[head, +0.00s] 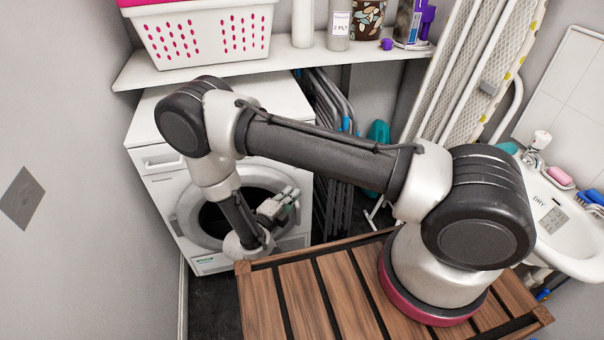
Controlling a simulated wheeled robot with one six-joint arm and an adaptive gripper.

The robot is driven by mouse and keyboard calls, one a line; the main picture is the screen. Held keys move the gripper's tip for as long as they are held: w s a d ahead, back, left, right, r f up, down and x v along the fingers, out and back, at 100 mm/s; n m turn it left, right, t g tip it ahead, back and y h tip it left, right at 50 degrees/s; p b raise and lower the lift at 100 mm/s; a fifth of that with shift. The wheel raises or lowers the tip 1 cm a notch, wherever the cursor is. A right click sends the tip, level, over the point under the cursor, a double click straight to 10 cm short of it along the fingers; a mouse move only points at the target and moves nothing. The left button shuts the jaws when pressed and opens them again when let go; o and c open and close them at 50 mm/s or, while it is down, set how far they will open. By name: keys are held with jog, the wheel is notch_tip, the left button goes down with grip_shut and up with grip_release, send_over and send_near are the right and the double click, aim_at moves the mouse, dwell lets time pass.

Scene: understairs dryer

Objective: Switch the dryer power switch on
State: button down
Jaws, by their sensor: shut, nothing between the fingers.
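The dryer (146,132) is a white front-loading machine under the shelf at the left, with a drawer handle at its upper left and a round dark door. My arm crosses in front of it and hides much of its upper front. I cannot make out a power switch on the part that shows. My gripper (289,200) is shut and empty, in front of the right side of the round door in the picture. I cannot tell whether it touches the dryer.
A white shelf (200,72) above the dryer holds a white basket (205,35) and several bottles. Folded racks (335,125) stand right of the dryer. An ironing board (455,75) leans behind. A white sink (575,235) is at the right. A slatted wooden top (300,300) lies in front.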

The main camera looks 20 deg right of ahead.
jog(key=w+a+x, duration=0.2)
jog(key=x, duration=1.1)
jog(key=shift+f, duration=0.1)
jog(key=shift+w+f, duration=0.1)
jog(key=shift+w, duration=0.05)
jog(key=s+a+f, duration=0.1)
jog(key=s+a, duration=0.6)
jog(key=s, duration=0.4)
jog(key=shift+f, duration=0.25)
